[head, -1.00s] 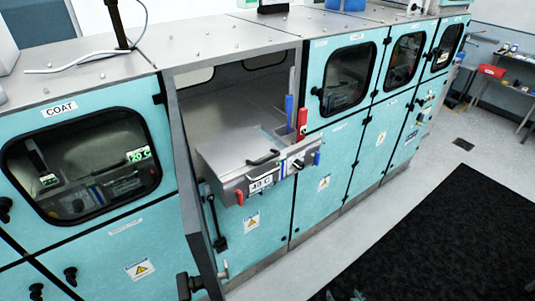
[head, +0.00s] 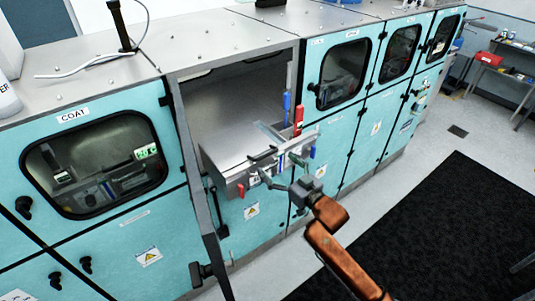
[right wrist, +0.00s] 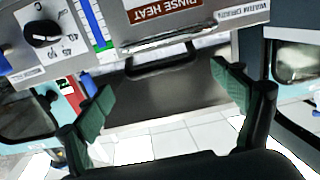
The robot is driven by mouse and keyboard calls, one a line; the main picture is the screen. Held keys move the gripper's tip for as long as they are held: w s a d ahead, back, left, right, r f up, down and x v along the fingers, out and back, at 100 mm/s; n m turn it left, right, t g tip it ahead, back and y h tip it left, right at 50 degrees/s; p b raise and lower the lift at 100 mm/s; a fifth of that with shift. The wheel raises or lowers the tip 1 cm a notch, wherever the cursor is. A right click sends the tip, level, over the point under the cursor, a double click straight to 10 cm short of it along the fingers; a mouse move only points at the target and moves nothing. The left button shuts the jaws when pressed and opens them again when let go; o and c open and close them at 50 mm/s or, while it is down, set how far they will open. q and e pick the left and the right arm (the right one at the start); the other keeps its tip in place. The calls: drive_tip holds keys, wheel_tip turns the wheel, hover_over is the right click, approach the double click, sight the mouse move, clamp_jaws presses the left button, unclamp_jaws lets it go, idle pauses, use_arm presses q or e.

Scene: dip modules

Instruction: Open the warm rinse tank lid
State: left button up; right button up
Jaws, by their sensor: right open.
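The tank (head: 236,182) sits in the open bay of the teal cabinet, with a flat steel lid (head: 235,125) lying level on top. A black bar handle (head: 262,155) is at the lid's front edge. My right gripper (head: 278,171) is in front of the tank, near its front panel, and partly hides it. In the right wrist view the gripper (right wrist: 162,82) is open and empty, its green pads wide apart. A black handle (right wrist: 160,66) shows between and just beyond the fingertips, apparently untouched. My left gripper is not in view.
A blue (head: 287,108) and a red (head: 298,121) upright handle stand at the tank's right side. The open bay door (head: 190,180) is on the left. A knob (right wrist: 42,34) and a "RINSE HEAT" label (right wrist: 160,12) are on the panel. The floor by the black mat (head: 440,230) is clear.

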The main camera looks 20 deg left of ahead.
sight(267, 155)
drive_tip(key=x, duration=0.5)
drive_tip(key=shift+w+a, duration=0.2)
drive_tip(key=shift+a, duration=0.1)
drive_tip(key=shift+c, duration=0.2)
